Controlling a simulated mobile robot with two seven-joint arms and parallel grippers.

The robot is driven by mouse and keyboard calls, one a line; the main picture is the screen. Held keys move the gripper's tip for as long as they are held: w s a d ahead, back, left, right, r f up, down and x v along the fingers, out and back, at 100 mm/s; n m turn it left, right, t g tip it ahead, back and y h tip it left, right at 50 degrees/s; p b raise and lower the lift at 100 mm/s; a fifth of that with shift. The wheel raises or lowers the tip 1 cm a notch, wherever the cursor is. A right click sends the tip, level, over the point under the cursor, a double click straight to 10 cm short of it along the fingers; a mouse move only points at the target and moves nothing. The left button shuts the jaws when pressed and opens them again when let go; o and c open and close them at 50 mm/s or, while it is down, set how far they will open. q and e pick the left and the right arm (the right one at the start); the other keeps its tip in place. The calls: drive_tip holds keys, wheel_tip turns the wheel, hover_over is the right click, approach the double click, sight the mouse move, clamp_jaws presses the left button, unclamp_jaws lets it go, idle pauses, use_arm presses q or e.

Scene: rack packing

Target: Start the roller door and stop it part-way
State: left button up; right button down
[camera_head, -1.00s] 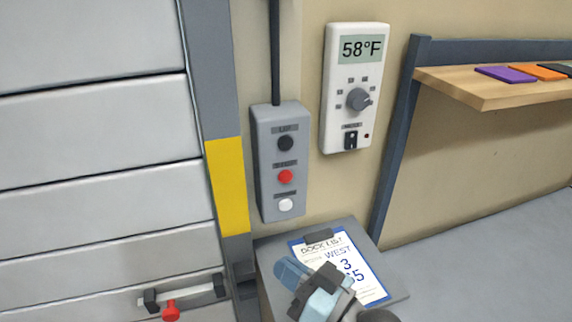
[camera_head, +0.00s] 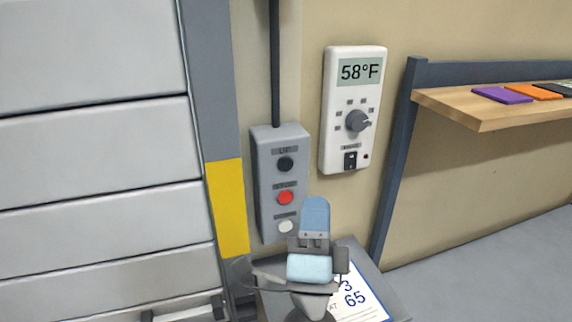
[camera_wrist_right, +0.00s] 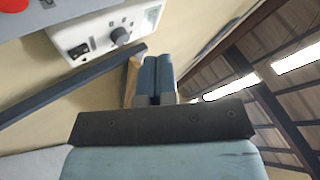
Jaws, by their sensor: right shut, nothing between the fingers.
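The roller door (camera_head: 100,150) fills the left of the head view, with pale horizontal slats and a low bar handle. The grey control box (camera_head: 262,185) is on the wall beside the yellow-marked door post. It has a black button (camera_head: 285,164) on top, a red button (camera_head: 285,198) in the middle and a white button (camera_head: 286,227) at the bottom. My right gripper (camera_head: 315,212) is shut and empty, just right of the box's lower part, its fingers pointing up. In the right wrist view its closed fingers (camera_wrist_right: 157,78) show. My left gripper is not in view.
A white thermostat (camera_head: 352,110) reading 58°F, with a knob and switch, hangs right of the box. A clipboard (camera_head: 362,295) lies on a grey ledge below. A wooden shelf (camera_head: 485,112) with coloured pads juts out at right.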

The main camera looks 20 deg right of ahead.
sight(285, 164)
drive_tip(key=shift+w, duration=0.1)
drive_tip(key=shift+w+a, duration=0.15)
drive_tip(key=shift+w, duration=4.15)
drive_tip(key=shift+b, duration=0.3)
drive_tip(key=shift+w+r, duration=0.1)
drive_tip(key=shift+w, duration=0.35)
